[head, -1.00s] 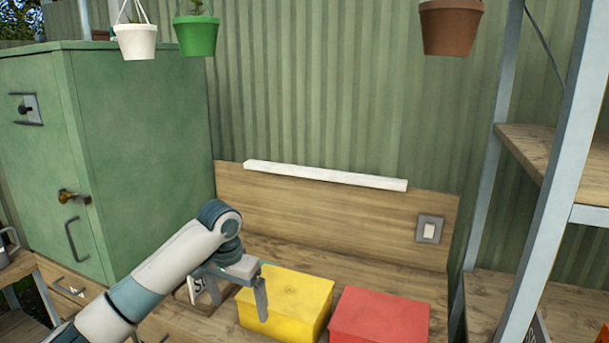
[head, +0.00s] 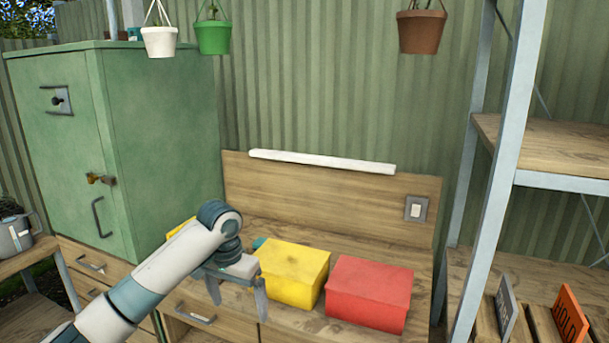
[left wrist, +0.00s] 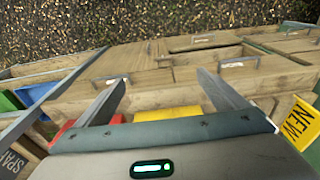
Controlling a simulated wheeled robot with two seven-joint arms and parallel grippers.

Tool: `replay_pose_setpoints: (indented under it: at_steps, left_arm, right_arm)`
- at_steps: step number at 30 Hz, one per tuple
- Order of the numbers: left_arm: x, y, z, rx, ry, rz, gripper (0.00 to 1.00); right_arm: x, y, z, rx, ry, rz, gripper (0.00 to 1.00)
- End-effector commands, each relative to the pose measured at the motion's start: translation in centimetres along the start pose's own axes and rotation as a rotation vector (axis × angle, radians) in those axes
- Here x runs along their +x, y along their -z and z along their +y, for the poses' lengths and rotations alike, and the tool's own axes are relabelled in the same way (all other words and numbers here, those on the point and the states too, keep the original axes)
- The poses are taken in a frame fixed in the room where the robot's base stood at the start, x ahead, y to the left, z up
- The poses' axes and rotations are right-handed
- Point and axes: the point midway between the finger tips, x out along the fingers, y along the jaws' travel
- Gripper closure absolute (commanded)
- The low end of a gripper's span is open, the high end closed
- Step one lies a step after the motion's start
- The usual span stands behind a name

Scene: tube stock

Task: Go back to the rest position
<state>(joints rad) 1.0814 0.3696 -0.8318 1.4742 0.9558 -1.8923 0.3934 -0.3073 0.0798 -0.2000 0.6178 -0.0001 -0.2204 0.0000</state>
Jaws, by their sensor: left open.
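My left gripper (head: 238,288) is open and empty in the head view, its fingers pointing down in front of the wooden bench (head: 300,328). In the left wrist view its two fingers (left wrist: 163,92) are spread wide with nothing between them. A yellow box (head: 291,275) stands on the bench just right of the gripper, and a red box (head: 369,294) stands beside it. My right gripper does not show.
A green cabinet (head: 165,150) stands at the left. A metal-framed shelf unit (head: 487,200) with signs (head: 570,318) is at the right. Hanging pots (head: 213,37) are above. A yellow "NEW" sign (left wrist: 298,123) shows in the left wrist view.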

Motion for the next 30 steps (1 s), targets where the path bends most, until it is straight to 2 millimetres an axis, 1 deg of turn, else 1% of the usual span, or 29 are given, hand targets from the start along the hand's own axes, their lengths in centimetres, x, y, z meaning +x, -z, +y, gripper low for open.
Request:
replay_pose_setpoints:
  at_steps: [4, 14, 17, 20, 23, 26, 29, 30]
  left_arm:
    - [0.1, 0.0, 0.0, -0.001, -0.001, 0.000, 0.08]
    - [4.0, 0.3, 0.1, -0.034, -0.036, 0.020, 0.08]
    - [5.7, 0.3, 0.1, -0.049, -0.050, 0.028, 0.08]
    - [7.9, 0.3, 0.1, -0.069, -0.067, 0.040, 0.08]
    - [10.6, 0.1, 0.2, -0.092, -0.083, 0.053, 0.08]
    - [14.0, -0.3, 0.1, -0.120, -0.099, 0.065, 0.08]
    - [18.5, -1.3, 0.0, -0.156, -0.114, 0.080, 0.08]
    - [20.6, -1.9, 0.0, -0.172, -0.120, 0.087, 0.08]
  right_arm:
    - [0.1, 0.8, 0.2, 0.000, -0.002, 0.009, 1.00]
    - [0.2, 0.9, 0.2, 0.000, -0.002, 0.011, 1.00]
    - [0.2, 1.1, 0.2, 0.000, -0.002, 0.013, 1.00]
    - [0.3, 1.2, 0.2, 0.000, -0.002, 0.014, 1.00]
    - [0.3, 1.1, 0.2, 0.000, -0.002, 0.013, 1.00]
    - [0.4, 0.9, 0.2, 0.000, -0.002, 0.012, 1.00]
    - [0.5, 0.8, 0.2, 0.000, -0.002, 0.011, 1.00]
    - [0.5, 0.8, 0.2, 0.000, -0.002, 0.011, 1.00]
